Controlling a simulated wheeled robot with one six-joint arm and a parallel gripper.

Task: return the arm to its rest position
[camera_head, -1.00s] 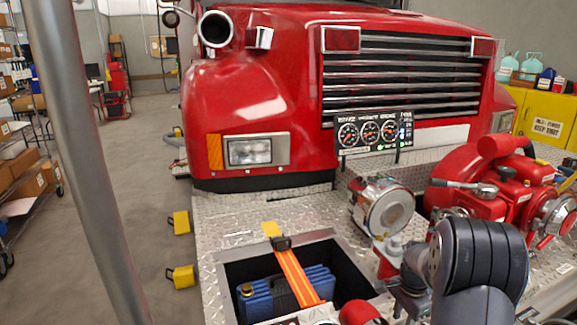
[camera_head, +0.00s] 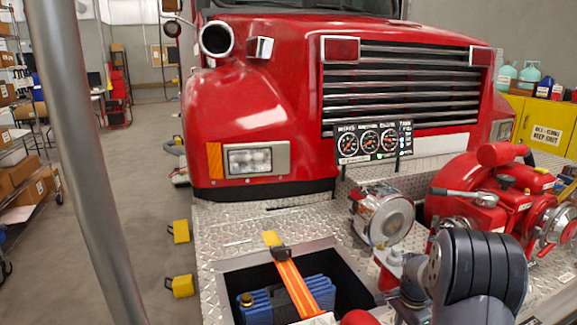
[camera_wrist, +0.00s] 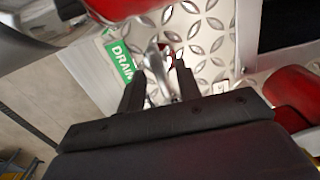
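My gripper (camera_wrist: 160,73) shows in the wrist view with its two dark fingers apart. A silver lever-like part (camera_wrist: 157,72) shows between and beyond the fingers; I cannot tell whether they touch it. No held object is visible. A green DRAIN label (camera_wrist: 121,62) lies just left of the fingers, on the diamond-plate bumper (camera_wrist: 205,40). In the head view, my dark arm link is folded at the lower right, in front of the red pump (camera_head: 495,195), and my gripper is not distinguishable there.
The bumper (camera_head: 225,232) has an open well with a blue hose bundle (camera_head: 290,300) under an orange strap (camera_head: 293,285). A grey pole (camera_head: 80,150) crosses the left. Floor at left is mostly clear.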

